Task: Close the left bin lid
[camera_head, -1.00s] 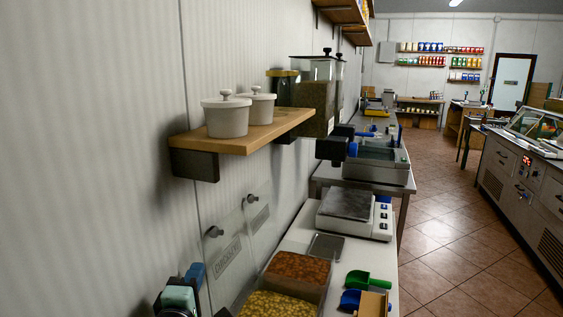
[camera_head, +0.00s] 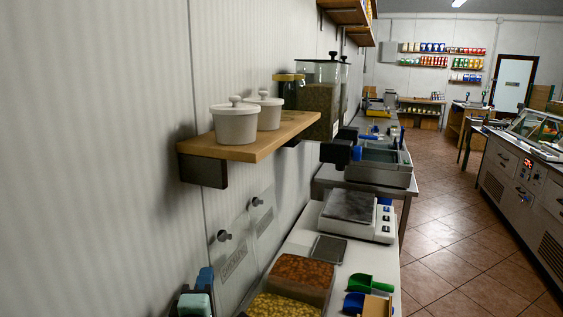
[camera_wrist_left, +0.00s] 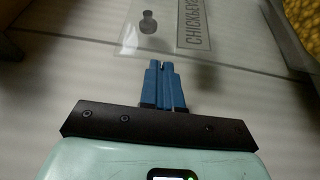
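Two clear bin lids stand raised against the wall, each with a dark knob. The nearer, left lid (camera_head: 234,265) is above the bin of yellow contents (camera_head: 283,306); the farther lid (camera_head: 262,216) is behind the bin of orange-brown contents (camera_head: 303,270). In the left wrist view, a clear lid (camera_wrist_left: 142,42) with its knob and a label starting "CHICK" is beyond my fingertips. My left gripper (camera_head: 206,274) is low at the left, beside the near lid and apart from it. Its blue fingers (camera_wrist_left: 161,66) are together, with nothing between them. My right gripper is out of view.
A wooden shelf (camera_head: 280,142) with two white lidded pots overhangs the lids. Green (camera_head: 368,284) and blue (camera_head: 354,303) scoops lie right of the bins. A scale (camera_head: 355,214) stands behind. The floor on the right is clear.

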